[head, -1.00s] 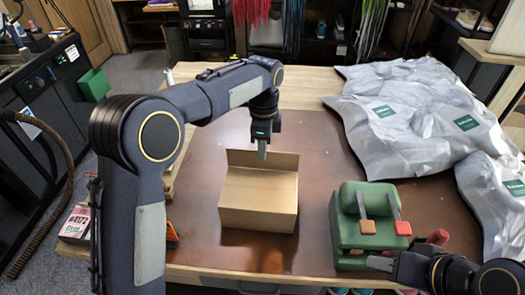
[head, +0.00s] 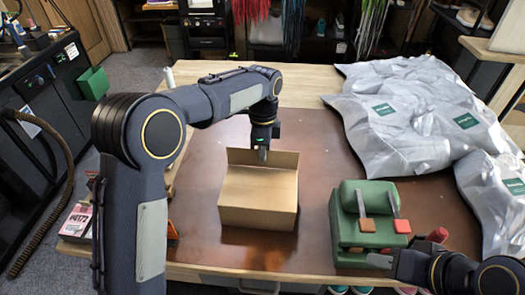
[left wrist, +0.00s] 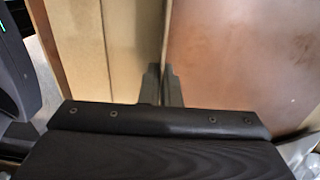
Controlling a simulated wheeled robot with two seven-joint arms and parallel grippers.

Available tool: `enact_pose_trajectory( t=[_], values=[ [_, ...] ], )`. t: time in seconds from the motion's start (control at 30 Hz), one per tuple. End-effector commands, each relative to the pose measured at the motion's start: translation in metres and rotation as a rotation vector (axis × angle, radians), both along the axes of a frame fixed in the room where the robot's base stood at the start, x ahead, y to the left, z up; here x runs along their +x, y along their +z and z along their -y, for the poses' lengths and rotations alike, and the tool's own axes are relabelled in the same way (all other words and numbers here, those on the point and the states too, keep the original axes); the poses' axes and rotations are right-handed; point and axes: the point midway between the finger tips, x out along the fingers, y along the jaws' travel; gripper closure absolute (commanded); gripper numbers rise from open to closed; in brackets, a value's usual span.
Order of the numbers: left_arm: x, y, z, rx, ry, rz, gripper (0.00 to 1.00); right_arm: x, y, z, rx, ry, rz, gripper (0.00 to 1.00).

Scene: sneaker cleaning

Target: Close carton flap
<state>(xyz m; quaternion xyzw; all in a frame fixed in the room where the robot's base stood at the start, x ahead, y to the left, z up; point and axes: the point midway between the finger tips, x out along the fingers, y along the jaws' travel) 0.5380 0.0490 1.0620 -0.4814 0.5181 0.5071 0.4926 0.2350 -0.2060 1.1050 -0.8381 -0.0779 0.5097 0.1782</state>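The brown carton (head: 257,205) sits on the brown mat in the middle of the table, its near part covered by flat cardboard. One flap (head: 240,158) stands up along its far edge.
Silver bags (head: 420,115) with green labels cover the right rear of the table. The brown mat (head: 312,145) is bare around the carton. A pink-labelled box (head: 78,220) lies at the left edge.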

Motion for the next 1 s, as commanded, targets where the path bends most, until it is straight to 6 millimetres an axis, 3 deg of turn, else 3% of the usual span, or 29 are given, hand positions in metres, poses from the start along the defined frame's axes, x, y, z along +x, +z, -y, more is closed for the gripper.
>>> enact_pose_trajectory(
  t=[0.27, 0.7, 1.0],
  values=[
    [-0.007, -0.006, 0.0, -0.003, -0.003, 0.101, 1.0, 0.0, -0.031, 0.0, 0.0, 0.0, 0.0, 0.64],
    [-0.026, -0.012, 0.0, -0.012, -0.004, 0.421, 1.0, 0.0, -0.111, 0.0, 0.0, 0.0, 0.0, 0.64],
    [-0.034, -0.012, 0.0, -0.015, -0.003, 0.569, 1.0, 0.0, -0.144, 0.0, 0.0, 0.0, 0.0, 0.64]
  ],
)
